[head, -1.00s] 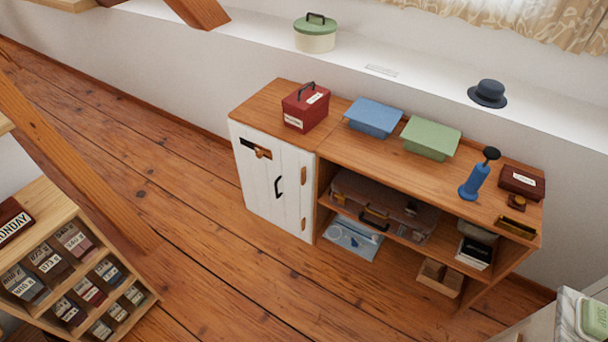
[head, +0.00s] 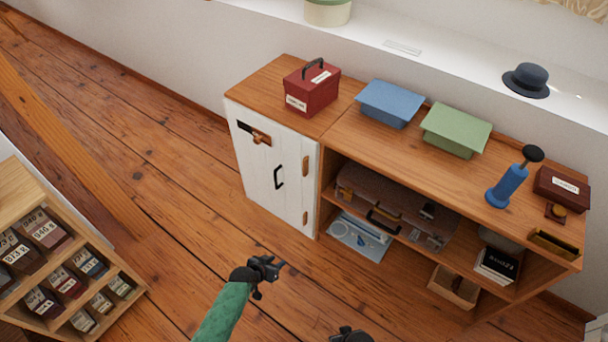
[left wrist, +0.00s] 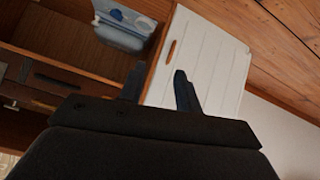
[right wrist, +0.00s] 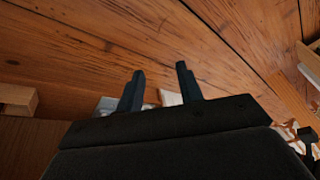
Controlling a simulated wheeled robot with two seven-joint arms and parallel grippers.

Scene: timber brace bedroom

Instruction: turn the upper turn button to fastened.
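The white plank door (head: 262,185) of the low cabinet is closed. Two upright wooden buttons sit along its right edge: the upper turn button (head: 306,166) and the lower button (head: 305,217). One wooden button (left wrist: 171,48), seemingly the lower, shows in the left wrist view; the upper one cannot be made out there. My left gripper (head: 270,267) is open and empty, in front of the door and apart from it; its fingers also show in the left wrist view (left wrist: 160,85). My right gripper (right wrist: 158,85) is open and empty above the floor.
A black pull handle (head: 278,177) and a dark plate with a brown catch (head: 254,133) are on the door. Open shelves (head: 400,225) holding a suitcase adjoin it on the right. A red box (head: 312,90) stands on top. A seed-packet rack (head: 65,265) stands left. Floor before the door is clear.

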